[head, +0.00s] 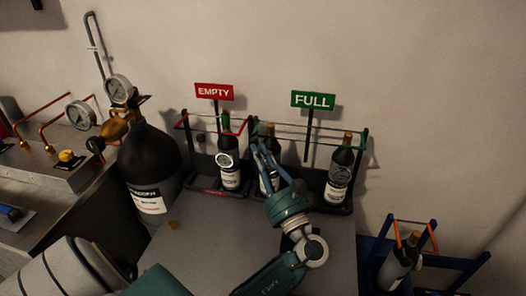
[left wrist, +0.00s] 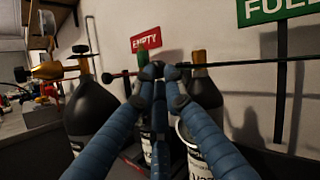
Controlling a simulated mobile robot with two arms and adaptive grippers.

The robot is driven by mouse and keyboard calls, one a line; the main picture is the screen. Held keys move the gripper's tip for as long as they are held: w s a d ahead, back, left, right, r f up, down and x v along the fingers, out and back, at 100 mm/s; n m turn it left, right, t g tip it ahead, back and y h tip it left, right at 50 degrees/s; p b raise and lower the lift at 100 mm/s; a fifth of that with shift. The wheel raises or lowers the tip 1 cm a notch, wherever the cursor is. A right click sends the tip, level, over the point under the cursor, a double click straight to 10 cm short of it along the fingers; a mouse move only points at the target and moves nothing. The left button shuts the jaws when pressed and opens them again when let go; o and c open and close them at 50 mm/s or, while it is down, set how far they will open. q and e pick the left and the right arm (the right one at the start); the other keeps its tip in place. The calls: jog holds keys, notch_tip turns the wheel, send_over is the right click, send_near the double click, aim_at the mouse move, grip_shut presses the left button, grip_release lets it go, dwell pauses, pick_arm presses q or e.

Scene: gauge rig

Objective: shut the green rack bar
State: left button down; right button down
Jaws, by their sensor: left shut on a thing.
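The rack with the green FULL sign (head: 313,100) stands against the wall. It has a green bar (head: 345,147) running across near bottle-neck height. My left gripper (head: 260,147) is at the left part of this rack, its fingers closed together. In the left wrist view the fingertips (left wrist: 160,72) meet on a thin horizontal rod (left wrist: 245,63), which I take for the green bar; its colour is unclear there. One dark bottle (head: 339,176) stands at the rack's right. Another bottle (head: 268,170) is partly hidden behind the gripper. My right gripper is not in view.
Left of it stands a rack with a red EMPTY sign (head: 213,91) and a bottle (head: 229,170). A black gas cylinder (head: 147,165) with gauges is further left. A blue rack (head: 372,250) with a bottle is lower right. The grey top in front (head: 215,235) is mostly clear.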

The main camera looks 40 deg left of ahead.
pick_arm(q)
jog(key=shift+w+a+f, duration=0.2)
jog(key=shift+w+a, duration=0.05)
jog(key=shift+a, duration=0.1)
jog(key=c, duration=2)
grip_release()
jog(key=shift+c, duration=0.2)
jog(key=o, duration=0.5)
jog(key=shift+w+a+f, duration=0.1)
jog(key=shift+w+f, duration=0.05)
jog(key=shift+w, duration=0.1)
jog(key=shift+c, duration=0.2)
jog(key=shift+w+a+f, duration=0.1)
jog(key=shift+a+f, duration=0.15)
jog(key=shift+a, duration=0.15)
jog(key=shift+d, duration=0.1)
jog(key=s+d, duration=0.6)
jog(key=d, duration=0.5)
jog(key=shift+d, duration=0.4)
